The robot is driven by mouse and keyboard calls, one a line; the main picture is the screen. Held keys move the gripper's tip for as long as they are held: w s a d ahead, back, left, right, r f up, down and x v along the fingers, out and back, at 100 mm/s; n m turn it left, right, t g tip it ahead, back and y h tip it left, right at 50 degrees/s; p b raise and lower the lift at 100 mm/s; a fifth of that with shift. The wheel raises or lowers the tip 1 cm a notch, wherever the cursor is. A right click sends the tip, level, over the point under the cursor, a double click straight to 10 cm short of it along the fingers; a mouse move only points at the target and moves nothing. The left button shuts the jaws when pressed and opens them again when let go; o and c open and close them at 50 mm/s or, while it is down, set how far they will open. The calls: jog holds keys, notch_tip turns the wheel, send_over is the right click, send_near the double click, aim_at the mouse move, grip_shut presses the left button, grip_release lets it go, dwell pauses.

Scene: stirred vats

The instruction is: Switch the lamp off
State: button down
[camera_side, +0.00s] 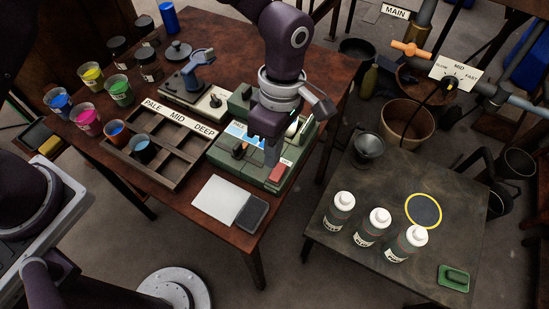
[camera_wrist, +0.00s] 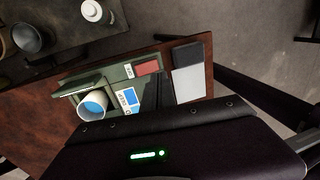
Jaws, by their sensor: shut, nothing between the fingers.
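A green bench unit (camera_side: 225,152) stands at the right part of the brown table; it also shows in the wrist view (camera_wrist: 120,82). A red rocker-like part (camera_side: 277,174) with a small white label sits at its front right corner, and it shows in the wrist view (camera_wrist: 147,67). The label is too small to read surely, and I cannot tell whether a lamp is lit. My gripper (camera_side: 271,161) is shut and empty, pointing down over the unit just behind the red part. Whether it touches the unit is unclear. My gripper hides part of the unit's middle.
A black knob (camera_side: 238,150) stands on the unit's left side. A white cup with blue inside (camera_wrist: 93,106) is at the unit. A white pad (camera_side: 219,200) and dark pad (camera_side: 251,214) lie in front. A wooden tray (camera_side: 157,172) with compartments is left. Bottles (camera_side: 373,229) stand on the side table.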

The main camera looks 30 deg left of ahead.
notch_tip(320, 180, up, 10)
jog(key=s, duration=0.1)
jog(key=shift+s+f, duration=0.25)
jog(key=shift+s, duration=0.05)
